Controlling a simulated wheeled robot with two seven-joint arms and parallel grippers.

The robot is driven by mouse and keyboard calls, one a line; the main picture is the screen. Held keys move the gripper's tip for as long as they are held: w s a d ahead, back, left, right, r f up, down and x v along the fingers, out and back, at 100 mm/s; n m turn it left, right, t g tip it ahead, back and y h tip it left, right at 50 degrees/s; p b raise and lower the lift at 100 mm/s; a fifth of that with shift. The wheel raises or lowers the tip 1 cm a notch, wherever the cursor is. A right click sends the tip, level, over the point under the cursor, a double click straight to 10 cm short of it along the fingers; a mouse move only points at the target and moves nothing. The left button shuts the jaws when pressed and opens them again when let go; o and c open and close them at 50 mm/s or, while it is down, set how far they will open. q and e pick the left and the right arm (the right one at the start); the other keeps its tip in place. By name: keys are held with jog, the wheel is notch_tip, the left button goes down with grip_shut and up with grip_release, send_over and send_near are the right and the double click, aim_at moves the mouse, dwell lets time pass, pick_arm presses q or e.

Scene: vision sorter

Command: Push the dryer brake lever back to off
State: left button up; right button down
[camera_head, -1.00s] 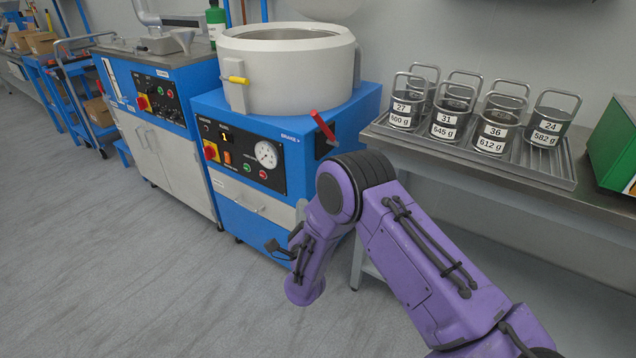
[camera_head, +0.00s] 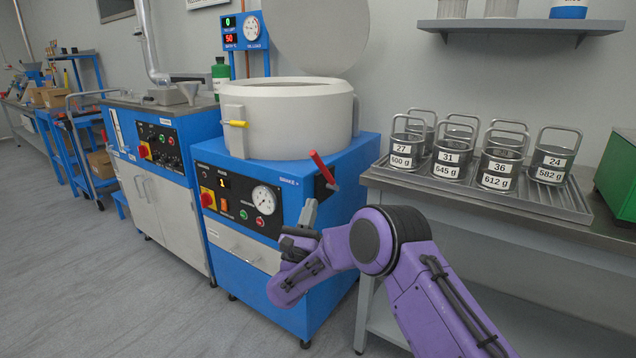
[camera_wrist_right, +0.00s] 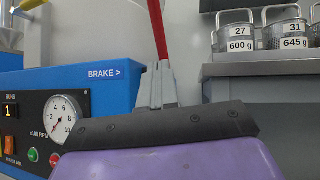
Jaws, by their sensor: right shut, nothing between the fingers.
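The dryer is a blue cabinet (camera_head: 325,195) with a round white drum (camera_head: 290,125) on top. Its brake lever (camera_head: 322,167) has a red handle and stands tilted at the right of the front, near the BRAKE label. In the right wrist view the red lever (camera_wrist_right: 158,28) rises just beyond the fingertips. My right gripper (camera_head: 309,208) is shut and empty, pointing up, just below the lever in the head view. The wrist view shows the grey fingers (camera_wrist_right: 157,85) together, overlapping the lever's lower part; I cannot tell whether they touch. My left gripper is not in view.
A metal bench (camera_head: 480,196) at the right carries a tray of labelled metal baskets (camera_head: 497,168). A yellow drum handle (camera_head: 236,124) and a gauge panel (camera_head: 238,197) are on the dryer's front. Open floor (camera_head: 130,290) lies at the left.

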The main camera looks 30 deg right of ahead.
aim_at(323, 166)
jog(key=x, duration=0.8)
jog(key=shift+d+r+g+p, duration=0.35)
jog(key=shift+r+g+p, duration=0.15)
jog(key=shift+r+p, duration=0.25)
jog(key=d+r+g+y+p, duration=0.1)
jog(key=w+r+m+g+y+p, duration=0.1)
jog(key=d+r+y+p, duration=0.1)
jog(key=p, duration=0.1)
jog(key=shift+w+d+m+g, duration=0.25)
jog(key=shift+d+m+g, duration=0.05)
jog(key=shift+m+g, duration=0.1)
jog(key=d+y, duration=0.1)
jog(key=w+d+r+g+y+p, duration=0.1)
jog(key=d+m+g+y+p, duration=0.1)
jog(key=d, duration=0.1)
jog(key=shift+w+r+y, duration=0.15)
jog(key=shift+w+y, duration=0.05)
jog(key=shift+y, duration=0.1)
jog(key=shift+w+d+r+g+y, duration=0.15)
jog(key=shift+w+d+g+y, duration=0.05)
jog(key=shift+d, duration=0.35)
jog(key=shift+w+d+r+g+y, duration=0.15)
jog(key=shift+w+d+g+y, duration=0.05)
jog(key=shift+d, duration=0.4)
